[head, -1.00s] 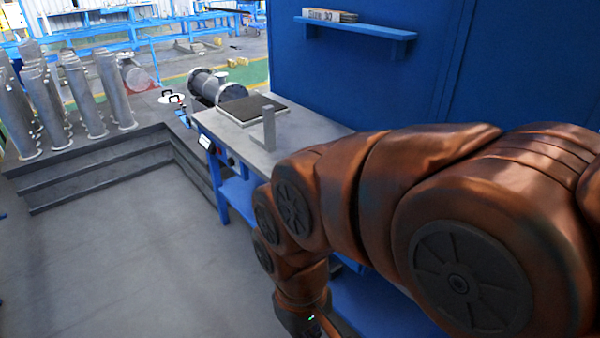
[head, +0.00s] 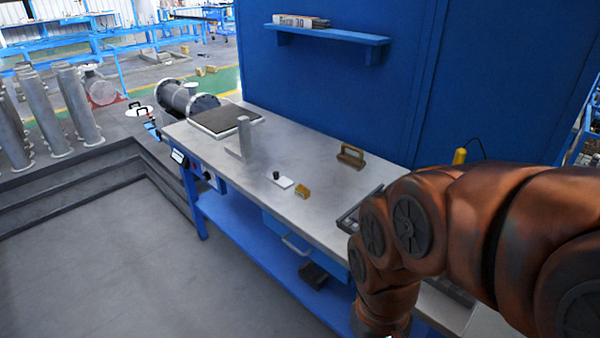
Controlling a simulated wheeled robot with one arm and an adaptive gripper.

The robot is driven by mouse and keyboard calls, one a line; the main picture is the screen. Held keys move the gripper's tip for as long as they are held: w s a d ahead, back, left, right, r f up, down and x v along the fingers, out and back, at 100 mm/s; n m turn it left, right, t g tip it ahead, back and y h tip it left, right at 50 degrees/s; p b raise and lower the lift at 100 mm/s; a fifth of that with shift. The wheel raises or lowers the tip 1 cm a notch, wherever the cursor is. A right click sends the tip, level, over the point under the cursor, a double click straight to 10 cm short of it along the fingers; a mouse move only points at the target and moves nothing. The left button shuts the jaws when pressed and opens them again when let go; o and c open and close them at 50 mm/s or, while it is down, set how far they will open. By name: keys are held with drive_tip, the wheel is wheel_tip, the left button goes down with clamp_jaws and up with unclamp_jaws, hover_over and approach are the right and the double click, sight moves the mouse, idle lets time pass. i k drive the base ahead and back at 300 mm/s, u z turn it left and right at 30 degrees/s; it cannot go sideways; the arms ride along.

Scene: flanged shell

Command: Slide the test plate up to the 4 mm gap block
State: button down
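A small white plate with a black knob (head: 284,183), which looks like the test plate, lies flat on the grey workbench top (head: 215,160). My arm reaches down at the right, over the front of the bench. My gripper is below the bottom edge of the head view, so its fingers and anything in them are hidden.
An upright grey bracket (head: 244,137) and a dark-topped plate (head: 226,119) stand left on the bench. A wooden-handled tool (head: 350,156) lies behind. A tray (head: 352,219) lies partly behind my arm. A blue shelf (head: 330,35) is above. The bench middle is fairly clear.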

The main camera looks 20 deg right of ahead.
sight(278, 176)
drive_tip(key=i, duration=0.45)
drive_tip(key=z, duration=0.45)
drive_tip(key=k, duration=0.15)
drive_tip(key=u, duration=1)
drive_tip(key=i, duration=0.9)
drive_tip(key=u, duration=0.05)
